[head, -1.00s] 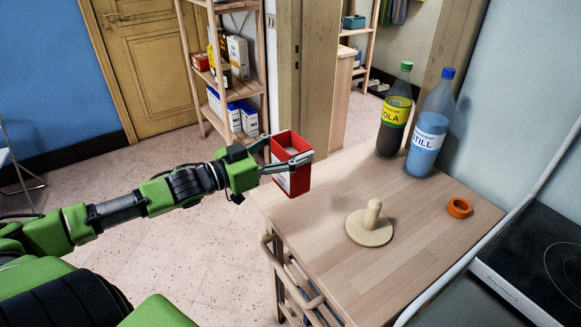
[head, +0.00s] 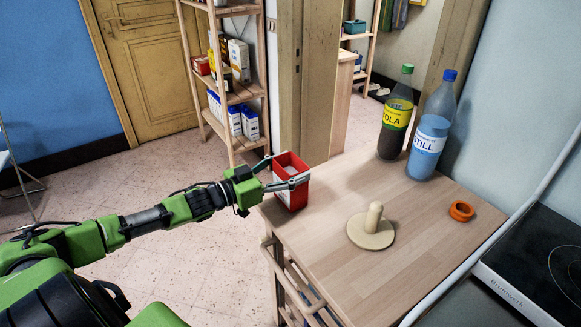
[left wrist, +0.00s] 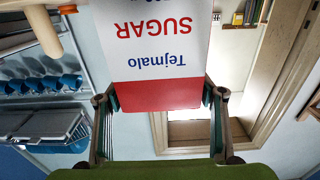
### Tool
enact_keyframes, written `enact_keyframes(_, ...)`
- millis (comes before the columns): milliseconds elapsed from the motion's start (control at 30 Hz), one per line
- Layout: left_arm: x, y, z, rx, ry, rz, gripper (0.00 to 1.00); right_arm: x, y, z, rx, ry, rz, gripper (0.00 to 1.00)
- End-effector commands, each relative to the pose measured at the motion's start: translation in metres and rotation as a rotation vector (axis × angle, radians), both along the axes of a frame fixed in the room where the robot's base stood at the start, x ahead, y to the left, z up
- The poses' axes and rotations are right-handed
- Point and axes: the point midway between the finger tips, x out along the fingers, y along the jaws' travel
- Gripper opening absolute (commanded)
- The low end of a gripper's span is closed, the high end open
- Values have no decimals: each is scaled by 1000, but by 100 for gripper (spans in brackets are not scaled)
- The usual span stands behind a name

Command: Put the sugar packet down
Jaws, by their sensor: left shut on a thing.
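The sugar packet (head: 292,198) is a red and white box, seen in the head view at the far-left corner of the wooden table (head: 330,262). My left gripper (head: 284,173) is shut on it, one finger on each side, and holds it upright. Its base is at or just above the table top; I cannot tell if it touches. In the left wrist view the packet (left wrist: 157,50) shows upside-down "Tejmalo SUGAR" lettering between the fingers of the left gripper (left wrist: 160,98). My right gripper is not in view.
A wooden peg on a round base (head: 373,228) stands mid-table, with an orange ring (head: 461,211) to its right. A cola bottle (head: 395,115) and a water bottle (head: 430,130) stand at the back. A shelf with boxes (head: 233,95) is behind. The table front is clear.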

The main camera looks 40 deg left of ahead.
Motion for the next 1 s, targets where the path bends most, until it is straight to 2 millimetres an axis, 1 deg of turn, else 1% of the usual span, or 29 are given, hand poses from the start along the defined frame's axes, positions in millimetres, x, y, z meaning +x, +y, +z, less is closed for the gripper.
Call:
enact_keyframes(67, 0, 0, 2, 0, -3, -1, 14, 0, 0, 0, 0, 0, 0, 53)
enact_keyframes(200, 0, 0, -1, -1, -3, -1, 14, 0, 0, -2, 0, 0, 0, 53)
enact_keyframes(233, 0, 0, -2, 0, 0, 0, 68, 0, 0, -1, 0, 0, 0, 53)
enact_keyframes(267, 0, 0, -2, 0, 1, 0, 76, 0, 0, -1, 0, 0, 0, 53)
enact_keyframes(300, 0, 0, -2, 0, 1, 0, 79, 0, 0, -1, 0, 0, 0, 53)
enact_keyframes(700, -1, 0, 0, 1, 2, 0, 79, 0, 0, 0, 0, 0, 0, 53)
enact_keyframes(867, -12, 5, -2, 0, 5, 0, 79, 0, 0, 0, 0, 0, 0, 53)
enact_keyframes(1000, -26, 10, -2, 1, 6, 0, 79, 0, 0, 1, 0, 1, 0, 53)
